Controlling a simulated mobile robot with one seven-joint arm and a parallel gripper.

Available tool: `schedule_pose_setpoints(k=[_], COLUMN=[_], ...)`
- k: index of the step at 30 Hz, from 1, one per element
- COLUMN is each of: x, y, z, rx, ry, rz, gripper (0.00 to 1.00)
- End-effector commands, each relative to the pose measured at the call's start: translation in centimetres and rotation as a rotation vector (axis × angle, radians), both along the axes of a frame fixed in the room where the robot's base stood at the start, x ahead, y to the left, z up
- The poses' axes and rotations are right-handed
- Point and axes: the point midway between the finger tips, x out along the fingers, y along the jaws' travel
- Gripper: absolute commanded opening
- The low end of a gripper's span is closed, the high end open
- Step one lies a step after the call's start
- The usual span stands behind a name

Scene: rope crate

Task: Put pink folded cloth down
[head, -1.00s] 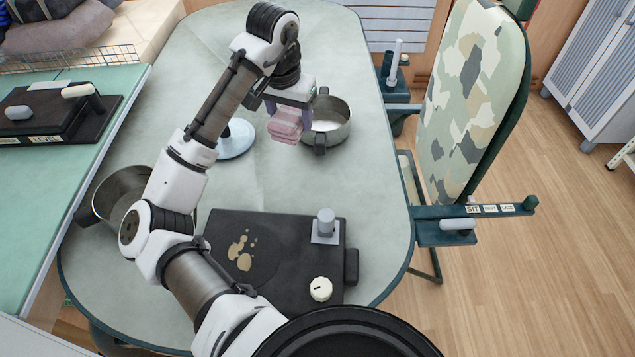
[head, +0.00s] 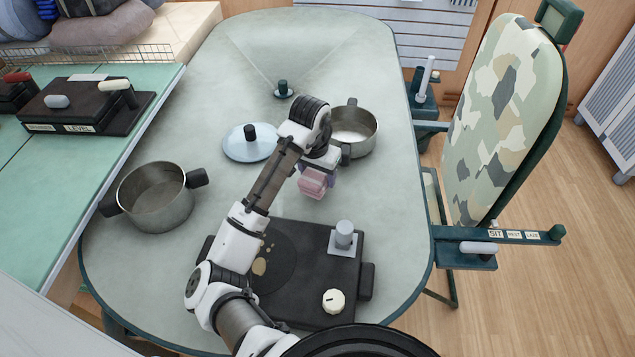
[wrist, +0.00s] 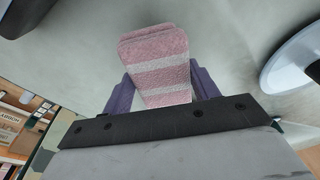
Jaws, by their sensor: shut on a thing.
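The pink folded cloth (head: 312,183) has pale stripes and hangs from my gripper (head: 320,172) above the table, between the far pot and the black hotplate. In the wrist view the cloth (wrist: 156,65) sits between the two purple fingers of my gripper (wrist: 160,92), which is shut on it. The table top (head: 390,195) is pale grey-green with a dark rim. The gap between cloth and table is hard to judge.
A steel pot (head: 360,130) stands just beyond the gripper, and another pot (head: 155,195) at the left. A glass lid (head: 245,150) lies left of the arm. The black hotplate (head: 300,300) is nearer. Clear table lies to the right.

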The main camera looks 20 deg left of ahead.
Motion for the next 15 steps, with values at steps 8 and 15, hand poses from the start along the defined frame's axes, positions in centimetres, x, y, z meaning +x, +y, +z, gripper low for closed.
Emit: schedule_pose_setpoints(k=[8, 15], x=[0.0, 0.0], y=[0.0, 0.0], z=[-3.2, -3.9], rx=[-0.001, 0.0], ry=[0.001, -0.001], rz=[0.002, 0.0], gripper=[0.41, 0.41])
